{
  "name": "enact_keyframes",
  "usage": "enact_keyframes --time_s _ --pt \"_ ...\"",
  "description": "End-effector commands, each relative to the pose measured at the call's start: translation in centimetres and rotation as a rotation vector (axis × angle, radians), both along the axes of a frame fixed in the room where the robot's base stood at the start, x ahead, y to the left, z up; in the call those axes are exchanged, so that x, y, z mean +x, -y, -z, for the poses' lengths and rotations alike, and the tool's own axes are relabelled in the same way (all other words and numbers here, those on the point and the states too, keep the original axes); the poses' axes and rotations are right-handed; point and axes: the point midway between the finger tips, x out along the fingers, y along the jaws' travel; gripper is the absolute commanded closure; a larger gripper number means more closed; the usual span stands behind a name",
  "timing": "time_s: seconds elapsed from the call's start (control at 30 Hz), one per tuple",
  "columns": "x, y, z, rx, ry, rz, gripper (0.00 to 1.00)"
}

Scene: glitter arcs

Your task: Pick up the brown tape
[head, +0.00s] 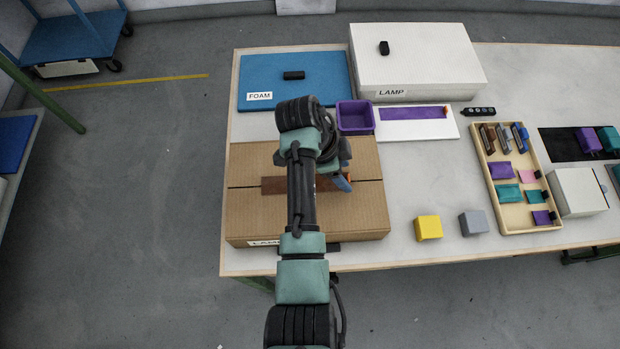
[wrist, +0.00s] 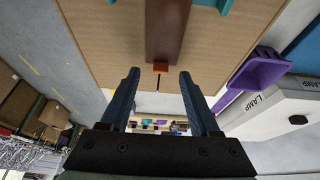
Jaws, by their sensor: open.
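The brown tape (head: 273,186) lies as a flat strip across the top of a cardboard box (head: 245,215). My arm hides its middle in the head view. In the head view my gripper (head: 342,181) is over the right part of the box, by the tape's right end. I cannot tell whether the fingers touch the box.
A purple bin (head: 355,117) stands just behind the box. A blue foam slab (head: 325,95) and a white lamp box (head: 430,60) are farther back. A yellow block (head: 428,228), a grey block (head: 473,223) and a filled tray (head: 535,216) stand to the right.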

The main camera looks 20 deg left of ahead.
Motion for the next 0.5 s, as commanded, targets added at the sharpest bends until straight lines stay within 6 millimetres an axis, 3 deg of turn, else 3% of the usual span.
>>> enact_keyframes --time_s 0.2,0.43,0.5 --pt "0.2 0.7 1.9 0.0 0.0 -0.001 0.38" --pt "0.3 0.7 2.0 0.001 0.0 -0.001 0.38" --pt "0.3 0.7 2.0 0.0 0.001 -0.001 0.48"
